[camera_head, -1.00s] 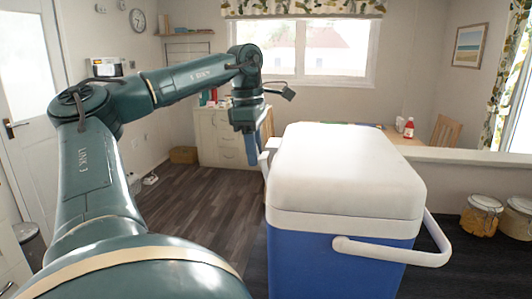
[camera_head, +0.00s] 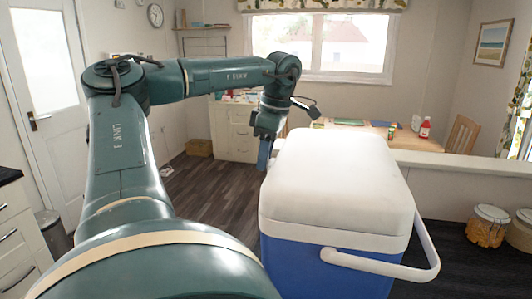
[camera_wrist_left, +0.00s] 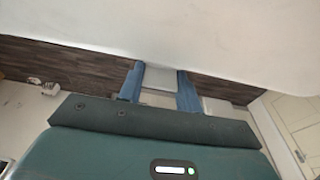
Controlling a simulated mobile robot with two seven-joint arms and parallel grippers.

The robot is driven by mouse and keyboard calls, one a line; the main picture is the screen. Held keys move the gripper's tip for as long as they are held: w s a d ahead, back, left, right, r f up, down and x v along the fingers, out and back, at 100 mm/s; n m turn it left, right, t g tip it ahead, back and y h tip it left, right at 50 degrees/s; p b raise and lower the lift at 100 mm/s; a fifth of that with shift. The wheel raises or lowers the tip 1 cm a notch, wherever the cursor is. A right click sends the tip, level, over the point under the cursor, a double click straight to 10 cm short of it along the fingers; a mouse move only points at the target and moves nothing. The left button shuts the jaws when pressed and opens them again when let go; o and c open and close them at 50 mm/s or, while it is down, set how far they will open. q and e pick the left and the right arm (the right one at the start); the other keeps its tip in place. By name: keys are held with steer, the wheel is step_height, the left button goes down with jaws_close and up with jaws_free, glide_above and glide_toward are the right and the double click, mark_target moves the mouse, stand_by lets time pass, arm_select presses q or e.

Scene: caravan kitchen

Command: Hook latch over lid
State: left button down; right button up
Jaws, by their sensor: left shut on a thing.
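The cooler has a white lid (camera_head: 335,180), which is down on its blue body (camera_head: 325,268). My left gripper (camera_head: 264,158) is at the lid's left far side, with its blue fingers pointing down. In the left wrist view, the left gripper (camera_wrist_left: 160,88) is shut on a light-coloured piece (camera_wrist_left: 158,76) beside the white lid. This piece seems to be the latch, but its lower part and its contact with the lid are hidden. A white carrying handle (camera_head: 390,268) sticks out at the cooler's front right. My right gripper is not in view.
Jars (camera_head: 487,226) stand on the dark surface at right. White drawers (camera_head: 232,130) stand at the back.

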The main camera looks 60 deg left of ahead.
arm_select(q)
steer(key=c, duration=1)
jaws_free()
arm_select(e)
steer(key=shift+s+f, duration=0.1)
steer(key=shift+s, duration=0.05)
arm_select(q)
steer(key=shift+o, duration=0.2)
step_height(320, 180, up, 13)
steer(key=w+d, duration=0.1)
steer(key=w, duration=0.1)
steer(key=shift+d, duration=0.35)
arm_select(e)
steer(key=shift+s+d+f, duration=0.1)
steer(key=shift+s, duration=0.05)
arm_select(q)
steer(key=shift+s, duration=0.1)
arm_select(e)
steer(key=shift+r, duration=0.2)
arm_select(q)
steer(key=shift+f, duration=0.1)
